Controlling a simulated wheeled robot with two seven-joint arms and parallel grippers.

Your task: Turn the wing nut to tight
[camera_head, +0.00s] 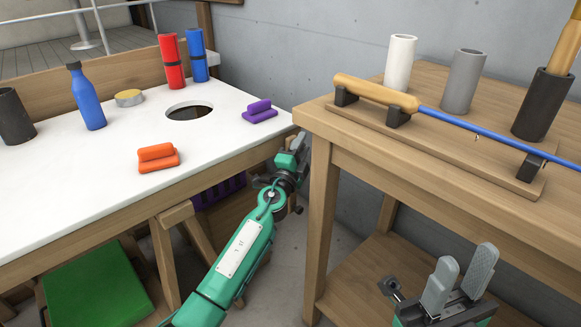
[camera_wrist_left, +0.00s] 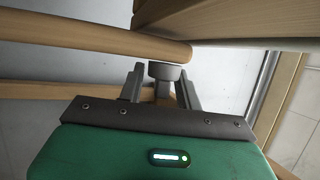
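A small grey fitting with a round cap and a narrower part below it, which looks like the wing nut (camera_wrist_left: 165,71), shows in the left wrist view beside a wooden rail. My left gripper (camera_wrist_left: 162,85) has its two fingers apart, one on each side of the fitting, with small gaps visible. In the head view my left gripper (camera_head: 301,146) is at the gap between the two tables, and the nut cannot be made out there. Which way its wings point is unclear. My right gripper (camera_head: 464,262) is open and empty, low in front of the wooden table.
The wooden table (camera_head: 345,138) on the right holds a rack with a blue rod (camera_head: 470,125), and grey (camera_head: 463,82), white (camera_head: 400,62) and black (camera_head: 543,105) cylinders. The white table (camera_head: 90,185) has a round hole, a blue bottle (camera_head: 87,97) and several coloured items.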

